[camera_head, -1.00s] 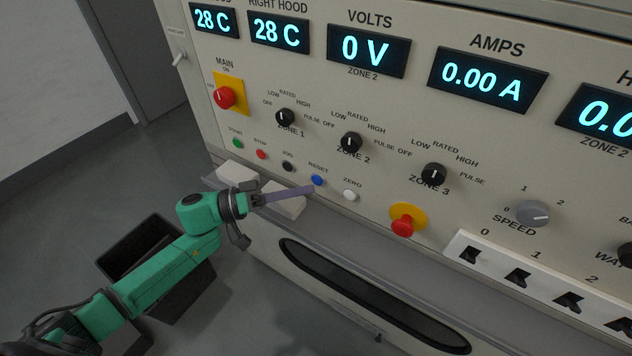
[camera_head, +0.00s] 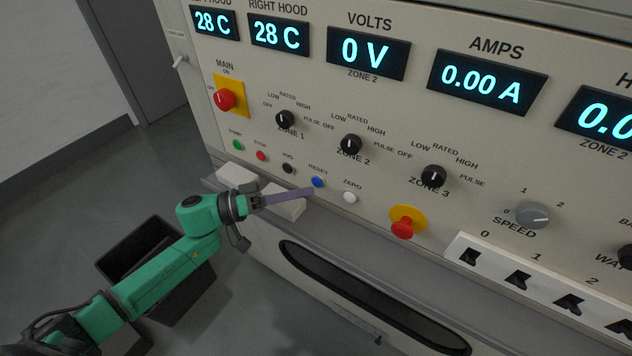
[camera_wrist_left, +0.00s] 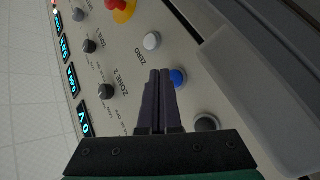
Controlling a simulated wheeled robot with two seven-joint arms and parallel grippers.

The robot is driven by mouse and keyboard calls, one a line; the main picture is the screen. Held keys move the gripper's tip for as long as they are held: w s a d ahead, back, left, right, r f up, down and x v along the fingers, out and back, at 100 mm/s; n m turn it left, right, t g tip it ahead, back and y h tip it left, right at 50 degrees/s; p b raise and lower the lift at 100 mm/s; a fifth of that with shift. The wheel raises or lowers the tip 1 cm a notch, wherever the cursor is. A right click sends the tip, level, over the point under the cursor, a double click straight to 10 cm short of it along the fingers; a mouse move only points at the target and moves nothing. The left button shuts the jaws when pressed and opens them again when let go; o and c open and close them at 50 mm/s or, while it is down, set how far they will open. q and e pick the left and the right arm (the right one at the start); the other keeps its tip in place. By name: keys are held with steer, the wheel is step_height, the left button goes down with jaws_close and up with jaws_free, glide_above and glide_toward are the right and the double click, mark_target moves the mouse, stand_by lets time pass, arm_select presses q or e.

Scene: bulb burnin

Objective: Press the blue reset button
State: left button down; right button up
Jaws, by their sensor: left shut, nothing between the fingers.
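The blue reset button (camera_head: 318,182) sits on the lower part of the beige panel, under the label RESET. My left gripper (camera_head: 313,190) is shut and empty. Its long grey-purple fingers point at the blue button, with the tips right by it in the head view. In the left wrist view the blue button (camera_wrist_left: 178,77) shows just right of the shut fingertips (camera_wrist_left: 160,73), partly hidden by them. I cannot tell whether the tips touch it. My right gripper is not in view.
A white zero button (camera_head: 350,197) is to the right and a black jog button (camera_head: 288,168) to the left. A red knob on yellow (camera_head: 404,227) is further right. Pale blocks (camera_head: 285,207) lie on the ledge below. A dark bin (camera_head: 150,247) stands on the floor.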

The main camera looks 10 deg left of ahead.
arm_select(q)
steer(key=shift+w+r, duration=0.1)
stand_by(0.7)
steer(key=shift+w+d, duration=0.15)
steer(key=shift+w, duration=0.15)
